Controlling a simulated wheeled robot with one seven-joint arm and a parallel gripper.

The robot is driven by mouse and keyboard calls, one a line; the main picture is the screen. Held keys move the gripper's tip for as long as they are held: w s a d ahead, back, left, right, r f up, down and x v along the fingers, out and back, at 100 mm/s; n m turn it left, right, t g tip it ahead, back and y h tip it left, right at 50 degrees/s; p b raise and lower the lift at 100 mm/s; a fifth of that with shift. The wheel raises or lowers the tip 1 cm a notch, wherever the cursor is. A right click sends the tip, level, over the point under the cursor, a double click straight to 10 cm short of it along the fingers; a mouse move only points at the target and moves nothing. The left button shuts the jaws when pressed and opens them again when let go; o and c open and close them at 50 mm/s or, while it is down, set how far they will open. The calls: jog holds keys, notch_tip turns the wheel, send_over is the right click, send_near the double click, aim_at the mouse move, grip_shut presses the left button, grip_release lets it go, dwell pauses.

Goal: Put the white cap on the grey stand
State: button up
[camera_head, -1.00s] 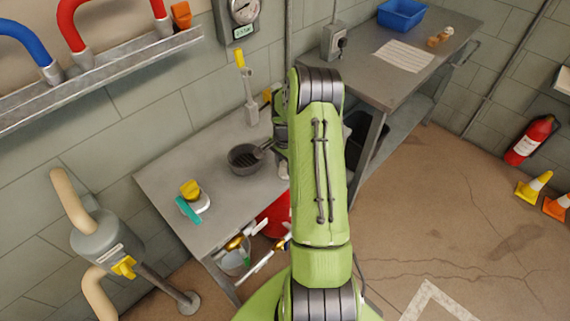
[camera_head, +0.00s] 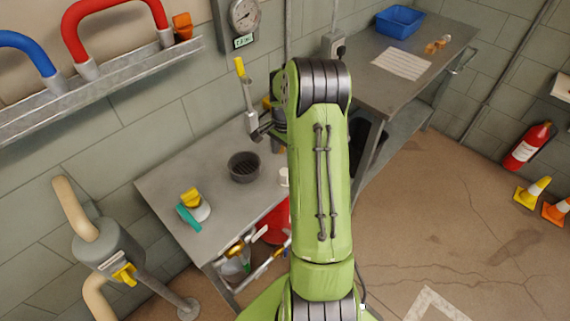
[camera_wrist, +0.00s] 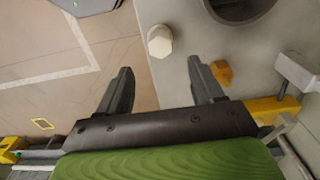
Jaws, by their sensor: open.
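The white cap (camera_wrist: 160,41) has a six-sided top and stands near the bench edge. It also shows in the head view as a small white piece (camera_head: 284,176) just left of my arm. My gripper (camera_wrist: 160,68) is open and empty, with the cap ahead of the gap between its fingertips, not touching them. In the head view the gripper (camera_head: 262,133) is partly hidden behind my arm. A round dark grey dish-like holder (camera_head: 243,167) stands left of the cap; its edge shows in the wrist view (camera_wrist: 237,8). I cannot tell whether it is the grey stand.
The grey bench (camera_head: 170,180) also holds a white piece with yellow and teal parts (camera_head: 195,206). A grey valve with a yellow lever (camera_head: 250,122) stands at the wall. A pipe rack (camera_head: 110,75) is at upper left. A second table (camera_head: 385,90) with a blue bin stands behind.

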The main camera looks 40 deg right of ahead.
jog(key=s+a+r+n+t+h, duration=0.3)
jog(key=a+r+n, duration=0.5)
jog(key=a+r, duration=0.9)
jog(key=s+a+r+n+t+y, duration=0.1)
jog(key=s+a+n, duration=0.3)
jog(key=s, duration=0.4)
jog(key=s+a+r+n+t+y, duration=0.1)
jog(key=s+a+r+n+y, duration=0.1)
jog(key=s+a+n, duration=0.3)
jog(key=s+a, duration=0.1)
jog(key=s, duration=0.2)
jog(key=shift+r+n+t, duration=0.3)
jog(key=shift+s, duration=0.1)
jog(key=shift+c, duration=0.2)
